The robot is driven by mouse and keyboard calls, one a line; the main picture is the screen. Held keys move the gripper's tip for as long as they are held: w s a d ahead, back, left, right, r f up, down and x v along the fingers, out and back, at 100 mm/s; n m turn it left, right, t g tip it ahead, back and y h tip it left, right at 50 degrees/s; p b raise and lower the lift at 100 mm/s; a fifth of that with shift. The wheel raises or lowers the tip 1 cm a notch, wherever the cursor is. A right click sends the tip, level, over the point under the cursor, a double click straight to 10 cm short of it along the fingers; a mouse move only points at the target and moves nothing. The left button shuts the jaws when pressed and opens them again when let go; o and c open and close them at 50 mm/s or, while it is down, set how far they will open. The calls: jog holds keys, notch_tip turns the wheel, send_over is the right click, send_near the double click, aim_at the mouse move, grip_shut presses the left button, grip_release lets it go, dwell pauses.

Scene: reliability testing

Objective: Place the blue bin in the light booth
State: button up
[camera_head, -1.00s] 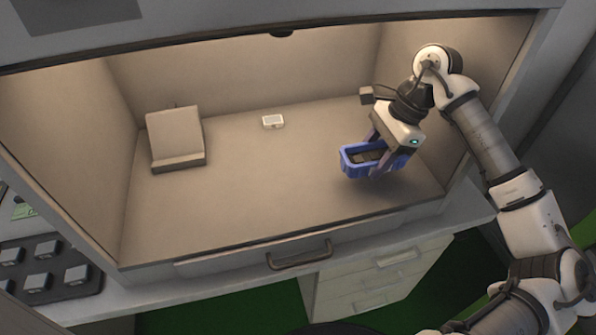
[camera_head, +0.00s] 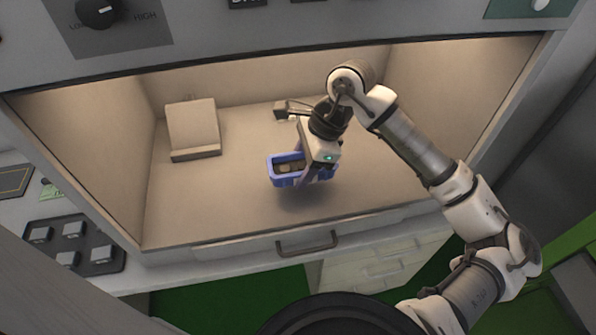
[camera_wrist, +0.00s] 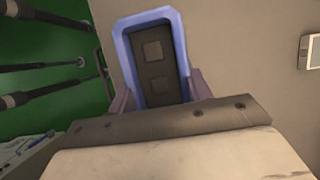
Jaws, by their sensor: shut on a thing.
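The blue bin (camera_head: 287,179) is held in my gripper (camera_head: 306,170) inside the light booth (camera_head: 240,205). My gripper is shut on the bin's sides. A shadow lies on the booth floor below the bin, and the bin looks a little above the floor. In the wrist view the blue bin (camera_wrist: 178,50) sits between my fingers, with a dark part holding two small squarish pieces inside it. The booth is lit and open at the front.
A beige angled stand (camera_head: 193,128) stands at the booth's back left. A small white box (camera_wrist: 309,50) shows at the right of the wrist view. A drawer handle (camera_head: 306,243) is below the booth's front edge. A dark tray (camera_head: 75,246) with several grey blocks lies outside at left. Floor left of the bin is clear.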

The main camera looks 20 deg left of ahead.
aim_at(305, 166)
jog(key=p+x, duration=0.1)
jog(key=x, duration=0.2)
jog(key=shift+w+d, duration=0.15)
jog(key=shift+d, duration=0.05)
jog(key=shift+f, duration=0.35)
jog(key=shift+f, duration=0.2)
jog(key=o, duration=1)
jog(key=shift+r, duration=0.1)
jog(key=shift+r, duration=0.1)
jog(key=shift+r+p, duration=0.2)
jog(key=shift+p, duration=0.15)
jog(key=b+v, duration=0.2)
jog(key=v, duration=0.4)
jog(key=shift+d, duration=0.1)
jog(key=shift+w+d+r, duration=0.1)
jog(key=shift+r, duration=0.4)
